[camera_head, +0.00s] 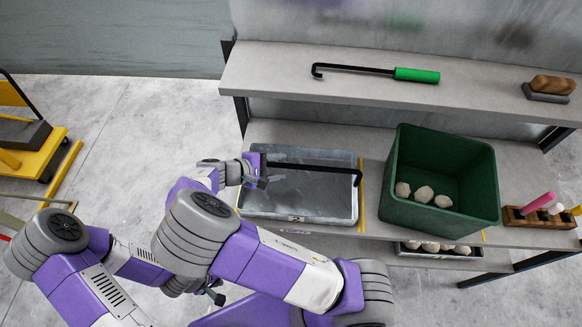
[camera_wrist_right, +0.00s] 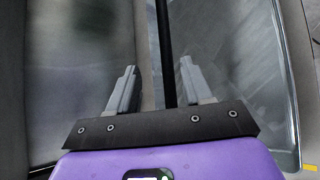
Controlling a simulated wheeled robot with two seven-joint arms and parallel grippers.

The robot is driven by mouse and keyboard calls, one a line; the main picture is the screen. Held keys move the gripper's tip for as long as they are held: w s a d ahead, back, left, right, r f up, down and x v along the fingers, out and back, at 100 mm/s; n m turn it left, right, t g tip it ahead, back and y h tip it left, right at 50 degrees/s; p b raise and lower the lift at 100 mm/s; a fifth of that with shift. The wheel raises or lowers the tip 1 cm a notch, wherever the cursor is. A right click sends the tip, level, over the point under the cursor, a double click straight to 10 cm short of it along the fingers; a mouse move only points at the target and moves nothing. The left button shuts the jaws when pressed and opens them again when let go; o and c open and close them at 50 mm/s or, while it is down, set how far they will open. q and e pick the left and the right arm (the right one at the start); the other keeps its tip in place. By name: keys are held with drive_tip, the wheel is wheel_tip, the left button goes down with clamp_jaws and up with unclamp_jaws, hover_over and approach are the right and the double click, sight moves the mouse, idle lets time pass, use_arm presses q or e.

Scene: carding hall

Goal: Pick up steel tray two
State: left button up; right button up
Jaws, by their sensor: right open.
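Steel tray two (camera_head: 292,211), a shallow grey metal tray marked "2" at its front, lies on the lower shelf. A black hooked rod (camera_head: 318,168) runs across it, its bent end at the right. My right gripper (camera_head: 262,171) is over the tray's left part. In the right wrist view my right gripper (camera_wrist_right: 157,82) is open, with the black rod (camera_wrist_right: 164,45) passing between its fingers; I cannot tell whether they touch it. The tray (camera_wrist_right: 225,60) lies below. My left gripper (camera_head: 214,294) seems to show only as a dark tip beside my right arm; its fingers are unclear.
A green bin (camera_head: 440,210) with several pale lumps stands right of the tray, past a yellow strip. The upper shelf (camera_head: 300,62) above holds a green-handled hook (camera_head: 415,75) and a wooden brush (camera_head: 552,85). A rack with coloured pegs (camera_head: 540,212) stands right of the bin.

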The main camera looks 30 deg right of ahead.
sight(299, 168)
drive_tip(key=x, duration=0.3)
drive_tip(key=s+x, duration=0.1)
drive_tip(key=x, duration=0.3)
drive_tip(key=shift+s+d+f, duration=0.1)
drive_tip(key=shift+s+d, duration=0.1)
drive_tip(key=shift+c, duration=0.5)
clamp_jaws()
idle(0.7)
